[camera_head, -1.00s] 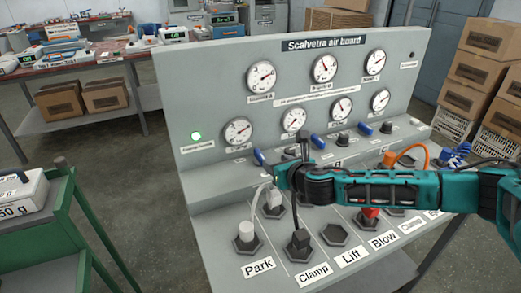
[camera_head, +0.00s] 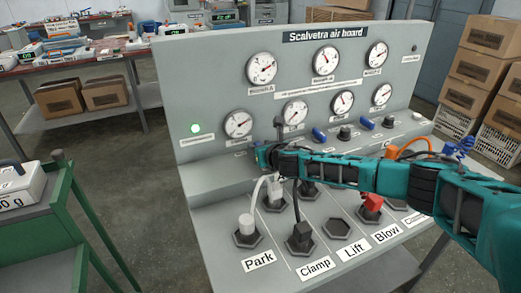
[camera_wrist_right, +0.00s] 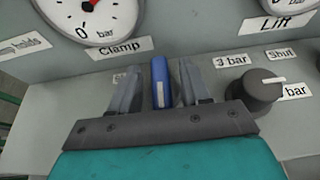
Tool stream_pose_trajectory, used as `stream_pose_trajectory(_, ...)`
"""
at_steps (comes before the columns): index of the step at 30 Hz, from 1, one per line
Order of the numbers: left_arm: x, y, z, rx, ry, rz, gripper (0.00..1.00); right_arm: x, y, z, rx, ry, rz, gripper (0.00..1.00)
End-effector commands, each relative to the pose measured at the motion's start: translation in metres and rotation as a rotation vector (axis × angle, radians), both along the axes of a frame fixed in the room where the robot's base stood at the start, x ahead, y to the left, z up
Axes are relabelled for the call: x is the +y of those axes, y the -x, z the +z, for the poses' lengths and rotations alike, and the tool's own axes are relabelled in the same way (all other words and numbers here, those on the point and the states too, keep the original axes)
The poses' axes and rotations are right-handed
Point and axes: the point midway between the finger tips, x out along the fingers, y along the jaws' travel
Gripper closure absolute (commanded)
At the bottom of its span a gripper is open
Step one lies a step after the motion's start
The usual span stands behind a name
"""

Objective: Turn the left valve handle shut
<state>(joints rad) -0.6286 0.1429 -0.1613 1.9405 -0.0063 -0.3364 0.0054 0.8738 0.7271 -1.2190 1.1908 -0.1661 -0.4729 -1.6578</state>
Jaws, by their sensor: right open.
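The left valve handle, a blue lever (camera_wrist_right: 160,82), stands below the Clamp gauge in the right wrist view. My right gripper (camera_wrist_right: 157,76) is open, with one grey finger on each side of the handle. I see narrow gaps between the fingers and the handle. In the head view, my right gripper (camera_head: 268,152) is at the left end of the panel's ledge and mostly hides this handle. Two other blue handles (camera_head: 319,135) (camera_head: 367,124) sit farther right on the ledge. My left gripper is not in view.
A black knob (camera_wrist_right: 258,90) stands close to the right of my gripper. Gauges (camera_head: 239,124) line the air board (camera_head: 225,80) behind.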

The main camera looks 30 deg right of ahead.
Motion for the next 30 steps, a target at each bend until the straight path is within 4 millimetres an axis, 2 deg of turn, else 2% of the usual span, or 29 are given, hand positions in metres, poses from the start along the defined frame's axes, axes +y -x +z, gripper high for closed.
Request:
stream_pose_trajectory(12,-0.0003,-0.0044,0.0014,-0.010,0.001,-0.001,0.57,-0.0002,-0.0046,-0.0010,-0.001,0.000,0.001,0.54)
stream_pose_trajectory(26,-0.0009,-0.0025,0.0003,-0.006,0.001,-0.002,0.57,-0.0003,-0.0042,-0.0013,0.000,0.000,0.000,0.98)
stream_pose_trajectory(30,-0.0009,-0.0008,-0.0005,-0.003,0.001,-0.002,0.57,-0.0002,-0.0042,-0.0013,0.000,0.000,0.000,1.00)
